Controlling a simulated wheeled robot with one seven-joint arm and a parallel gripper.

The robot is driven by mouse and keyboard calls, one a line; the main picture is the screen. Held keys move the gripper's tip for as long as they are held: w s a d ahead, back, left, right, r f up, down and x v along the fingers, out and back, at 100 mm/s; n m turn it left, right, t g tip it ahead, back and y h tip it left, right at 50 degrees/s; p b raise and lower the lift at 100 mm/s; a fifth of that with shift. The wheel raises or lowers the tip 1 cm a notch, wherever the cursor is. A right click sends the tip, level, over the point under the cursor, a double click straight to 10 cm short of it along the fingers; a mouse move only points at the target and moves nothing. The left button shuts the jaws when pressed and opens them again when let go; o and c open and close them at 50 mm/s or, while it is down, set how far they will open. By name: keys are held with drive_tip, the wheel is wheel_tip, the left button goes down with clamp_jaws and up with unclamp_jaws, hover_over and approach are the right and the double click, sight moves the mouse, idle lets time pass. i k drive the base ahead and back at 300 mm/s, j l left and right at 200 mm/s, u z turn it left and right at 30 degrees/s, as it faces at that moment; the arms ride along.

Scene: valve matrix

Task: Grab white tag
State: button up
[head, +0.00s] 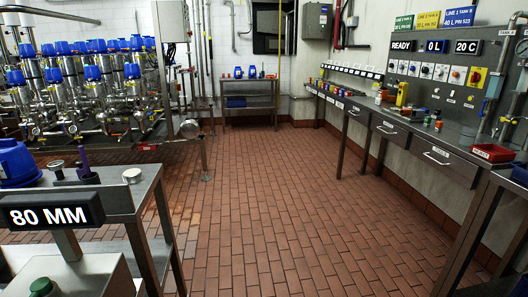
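I cannot make out a loose white tag with certainty. Several white labels are fixed to the wall panel and drawers on the right. My gripper is not in view.
A valve matrix (85,90) with several blue-topped valves stands at the left. A steel table (120,200) and an 80 MM display (50,213) are close at the left front. A small shelf table (248,102) stands at the back. The brick floor (265,200) between is clear.

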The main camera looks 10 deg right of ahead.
sight(378, 101)
drive_tip(key=i+j, duration=0.1)
drive_tip(key=i, duration=3.75)
drive_tip(key=i+j+z, duration=0.2)
drive_tip(key=i+z, duration=0.25)
drive_tip(key=i+j+z, duration=0.5)
drive_tip(key=i, duration=0.15)
drive_tip(key=i+j+z, duration=1.25)
drive_tip(key=j+z, duration=0.2)
drive_tip(key=j, duration=0.15)
drive_tip(key=i+l, duration=0.1)
drive_tip(key=i, duration=0.1)
